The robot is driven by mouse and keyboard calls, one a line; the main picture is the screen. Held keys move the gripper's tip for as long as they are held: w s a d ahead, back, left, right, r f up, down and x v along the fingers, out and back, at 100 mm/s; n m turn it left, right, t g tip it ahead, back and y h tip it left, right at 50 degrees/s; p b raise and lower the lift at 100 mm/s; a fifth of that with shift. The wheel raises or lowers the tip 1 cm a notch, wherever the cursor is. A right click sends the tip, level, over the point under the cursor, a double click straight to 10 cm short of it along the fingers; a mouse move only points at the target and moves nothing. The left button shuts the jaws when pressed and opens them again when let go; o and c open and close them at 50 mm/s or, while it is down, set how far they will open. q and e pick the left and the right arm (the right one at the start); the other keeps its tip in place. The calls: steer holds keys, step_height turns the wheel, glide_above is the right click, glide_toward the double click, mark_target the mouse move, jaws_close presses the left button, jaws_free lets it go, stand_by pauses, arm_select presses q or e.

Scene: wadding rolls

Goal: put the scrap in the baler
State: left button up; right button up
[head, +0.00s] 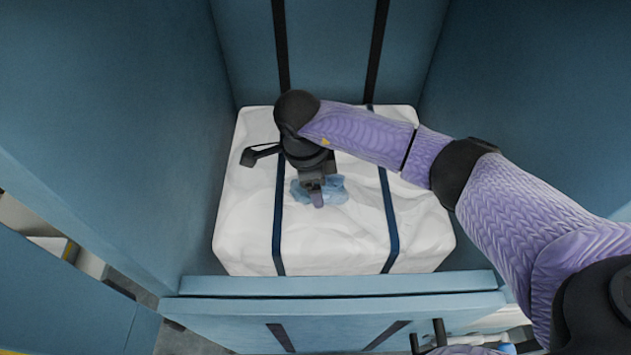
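The baler (335,308) is a blue open-fronted chamber. A white wadding bale (335,235) with two dark blue straps sits inside it. A crumpled light blue scrap (337,190) shows on or just above the top of the bale, between the straps. My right gripper (317,195) points down at the scrap, with its fingertips against or in front of it. The fingers overlap in this view, so I cannot tell whether they grip the scrap or are parted. The gripper hides part of the scrap.
Tall blue walls enclose the bale on the left, back and right. A low blue front lip (335,284) runs before it. My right arm reaches in over the right side. Small light and blue items (490,338) lie partly hidden at the bottom right.

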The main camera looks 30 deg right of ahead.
steer(key=o, duration=1.1)
steer(key=shift+o, duration=0.6)
steer(key=shift+r+p, duration=0.3)
steer(key=shift+r, duration=0.1)
arm_select(q)
steer(key=shift+t, duration=0.3)
steer(key=r+p, duration=0.1)
steer(key=p, duration=0.1)
steer(key=w+r+p, duration=0.1)
steer(key=r, duration=0.1)
steer(key=w+r+p, duration=0.1)
steer(key=r+p, duration=0.1)
steer(key=shift+r+p, duration=0.25)
steer(key=shift+p, duration=0.1)
arm_select(e)
step_height(320, 180, up, 11)
steer(key=a, duration=0.1)
steer(key=shift+w+a+r, duration=0.2)
steer(key=shift+w+a, duration=0.15)
